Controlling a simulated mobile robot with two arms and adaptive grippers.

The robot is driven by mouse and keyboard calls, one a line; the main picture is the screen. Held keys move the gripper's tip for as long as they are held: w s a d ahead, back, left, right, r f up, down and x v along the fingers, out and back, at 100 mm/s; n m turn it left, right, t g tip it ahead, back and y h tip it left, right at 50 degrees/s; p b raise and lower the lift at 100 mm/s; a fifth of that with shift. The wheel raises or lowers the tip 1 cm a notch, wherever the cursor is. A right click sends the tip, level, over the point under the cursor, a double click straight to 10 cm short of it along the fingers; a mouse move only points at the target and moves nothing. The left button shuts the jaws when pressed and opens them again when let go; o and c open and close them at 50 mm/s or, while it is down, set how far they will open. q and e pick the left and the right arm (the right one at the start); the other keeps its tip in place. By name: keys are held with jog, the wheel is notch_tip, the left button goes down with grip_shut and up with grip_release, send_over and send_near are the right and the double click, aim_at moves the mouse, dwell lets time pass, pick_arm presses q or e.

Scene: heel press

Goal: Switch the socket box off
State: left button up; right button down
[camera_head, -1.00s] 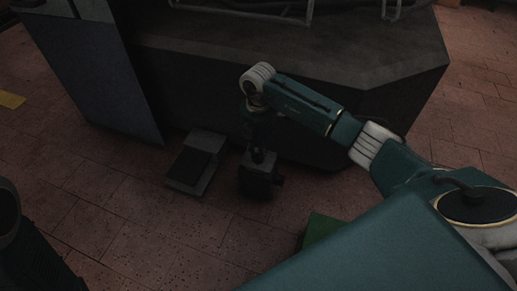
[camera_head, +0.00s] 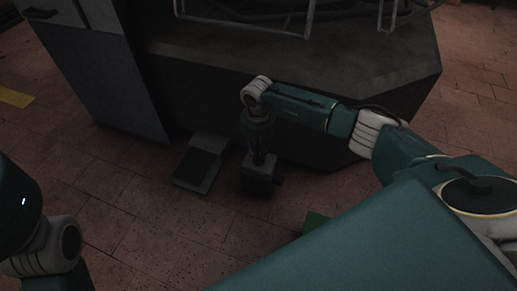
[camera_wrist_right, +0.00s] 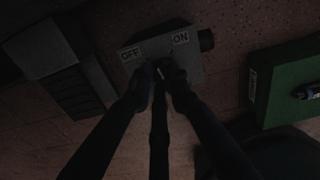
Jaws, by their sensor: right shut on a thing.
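The socket box (camera_head: 259,183) is a small dark grey box on the tiled floor, with a round stub on its right side. In the right wrist view the box (camera_wrist_right: 200,68) shows an OFF label at left and an ON label at right. My right gripper (camera_head: 261,156) points down onto its top. In the wrist view its fingers (camera_wrist_right: 162,82) close on the switch (camera_wrist_right: 167,70) between and just below the labels. The switch is mostly hidden by the fingertips, so its exact position is unclear. My left arm shows at the lower left, its gripper out of view.
A dark pedal-like block (camera_head: 202,163) lies left of the box, also in the wrist view (camera_wrist_right: 72,88). A green case (camera_wrist_right: 285,85) lies to the right. A large dark machine base (camera_head: 300,70) stands close behind.

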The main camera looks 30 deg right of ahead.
jog(key=n+p, duration=0.1)
jog(key=n, duration=0.3)
jog(key=shift+s+a+n+p, duration=0.1)
jog(key=shift+a+n+p, duration=0.05)
jog(key=shift+n+p, duration=0.15)
dwell(0.5)
jog(key=c, duration=1.6)
grip_release()
jog(key=shift+c, duration=0.2)
jog(key=shift+r, duration=0.1)
notch_tip(320, 180, up, 12)
